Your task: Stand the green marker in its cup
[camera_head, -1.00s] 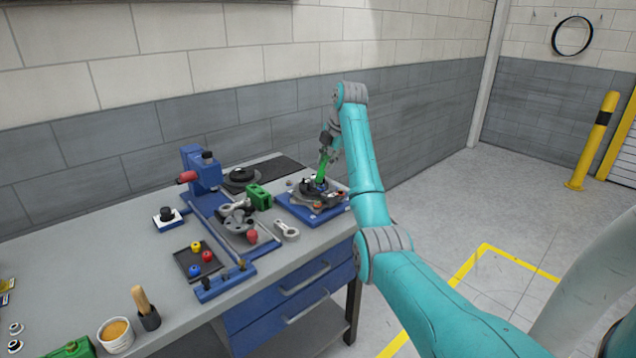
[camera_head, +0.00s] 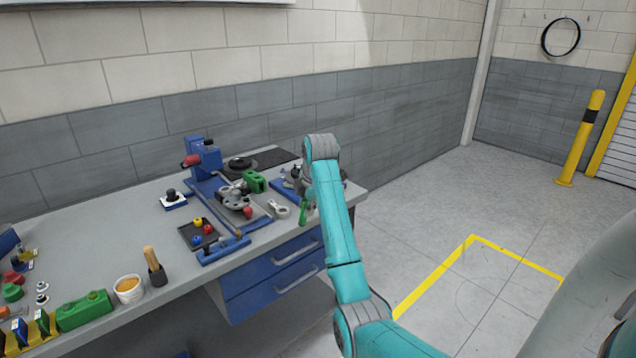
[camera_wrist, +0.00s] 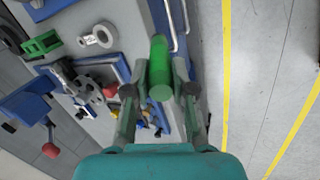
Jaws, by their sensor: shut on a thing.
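The green marker (camera_wrist: 160,68) is held between the two fingers of my gripper (camera_wrist: 159,91) in the wrist view. In the head view the marker (camera_head: 303,212) hangs roughly upright near the bench's front edge, and the arm hides most of the gripper. I cannot tell which cup is the marker's own.
A blue fixture (camera_head: 350,185) is partly hidden behind my arm. A green box (camera_head: 84,311) and small parts stand at the near left. Bare bench top (camera_head: 120,225) shows at left.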

